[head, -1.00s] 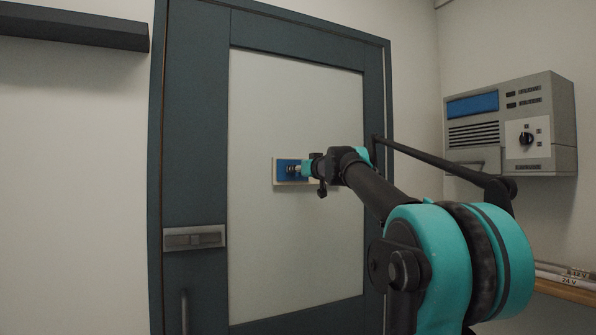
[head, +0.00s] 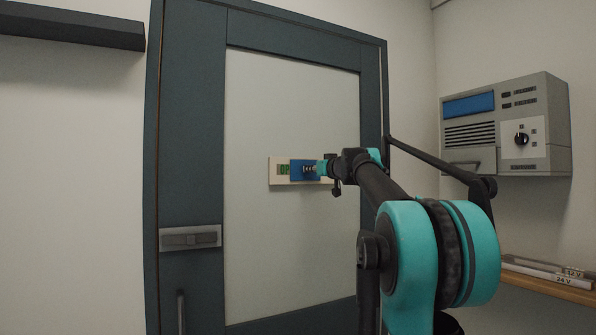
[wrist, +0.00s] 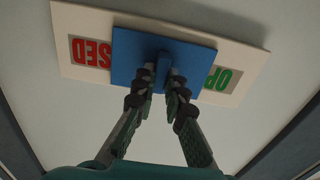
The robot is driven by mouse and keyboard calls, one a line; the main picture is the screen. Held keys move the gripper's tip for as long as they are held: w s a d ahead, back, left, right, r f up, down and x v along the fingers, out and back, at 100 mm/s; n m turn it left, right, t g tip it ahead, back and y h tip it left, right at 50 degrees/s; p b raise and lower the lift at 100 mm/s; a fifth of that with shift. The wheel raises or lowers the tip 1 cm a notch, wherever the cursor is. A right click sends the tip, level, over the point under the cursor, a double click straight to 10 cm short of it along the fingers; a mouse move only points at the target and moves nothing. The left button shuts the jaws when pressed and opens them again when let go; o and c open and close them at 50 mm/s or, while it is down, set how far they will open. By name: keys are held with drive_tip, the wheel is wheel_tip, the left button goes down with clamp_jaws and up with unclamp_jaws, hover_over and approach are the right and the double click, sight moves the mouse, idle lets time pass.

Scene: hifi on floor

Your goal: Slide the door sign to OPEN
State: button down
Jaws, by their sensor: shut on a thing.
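The door sign is a pale plate (head: 274,172) on the light door panel, with a blue sliding cover (head: 297,170) on it. Green letters "OP" show left of the cover in the head view. In the wrist view the plate (wrist: 255,60) appears turned over, with red letters "SED" on the left, green "OP" on the right and the blue cover (wrist: 125,50) between, hiding part of both words. My gripper (head: 318,168) is shut on the cover's raised blue tab; both fingers (wrist: 163,85) meet around it. My gripper hides the sign's right part in the head view.
The door (head: 195,110) has a dark frame, a latch plate (head: 190,237) and a handle (head: 181,312) at lower left. A grey wall unit (head: 555,120) with a knob hangs right. A shelf (head: 545,286) with labelled bars is below it. A dark bar (head: 70,25) juts from the left wall.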

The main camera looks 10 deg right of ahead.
drive_tip(key=w+d, duration=0.2)
drive_tip(key=d, duration=0.4)
drive_tip(key=shift+d, duration=0.25)
drive_tip(key=c, duration=1.6)
unclamp_jaws()
drive_tip(key=shift+d, duration=0.15)
drive_tip(key=shift+o, duration=0.2)
drive_tip(key=v, duration=1.2)
